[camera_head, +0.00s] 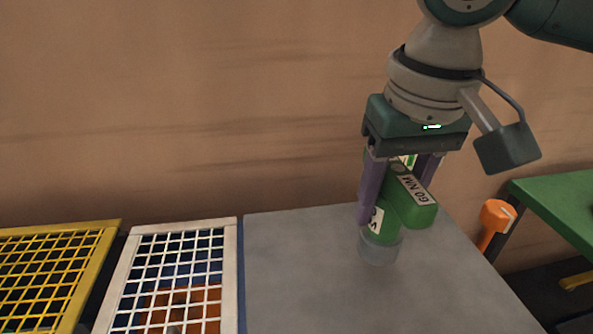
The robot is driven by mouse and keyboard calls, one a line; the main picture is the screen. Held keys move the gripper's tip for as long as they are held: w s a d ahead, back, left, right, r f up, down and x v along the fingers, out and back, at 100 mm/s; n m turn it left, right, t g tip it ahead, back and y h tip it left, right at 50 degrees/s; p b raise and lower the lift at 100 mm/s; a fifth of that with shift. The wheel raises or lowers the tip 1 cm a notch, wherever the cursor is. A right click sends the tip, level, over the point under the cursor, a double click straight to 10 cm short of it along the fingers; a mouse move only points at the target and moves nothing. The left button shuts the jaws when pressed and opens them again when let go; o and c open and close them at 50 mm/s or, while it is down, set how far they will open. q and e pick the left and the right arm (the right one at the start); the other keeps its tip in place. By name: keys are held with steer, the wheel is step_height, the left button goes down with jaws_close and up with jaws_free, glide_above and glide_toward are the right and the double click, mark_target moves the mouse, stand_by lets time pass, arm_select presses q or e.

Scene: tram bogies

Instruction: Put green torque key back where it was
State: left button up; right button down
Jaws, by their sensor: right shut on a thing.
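The green torque key (404,206) has a grey round lower end and a white label reading "60 NM". My right gripper (393,210) comes from above and is shut on the key, its purple fingers on either side of it. The key is upright over the grey table top (300,260). I cannot tell whether its lower end touches the surface. My left gripper is not in view.
A white mesh crate (230,270) with orange and blue items stands left of the table top, and a yellow mesh crate (95,262) is further left. An orange tool (495,216) is at the right, by a green table (560,203). The grey top's left part is clear.

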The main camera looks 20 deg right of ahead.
mark_target(402, 174)
step_height(402, 174, down, 4)
steer(key=shift+r+b, duration=0.1)
steer(key=shift+b, duration=0.2)
steer(key=shift+f, duration=0.25)
steer(key=shift+c, duration=1.6)
jaws_free()
steer(key=r, duration=0.4)
steer(key=s+r+p, duration=0.1)
steer(key=r, duration=0.3)
steer(key=r+p, duration=0.1)
steer(key=r, duration=0.3)
steer(key=shift+s+a, duration=0.15)
steer(key=shift+s, duration=0.15)
steer(key=shift+a, duration=0.1)
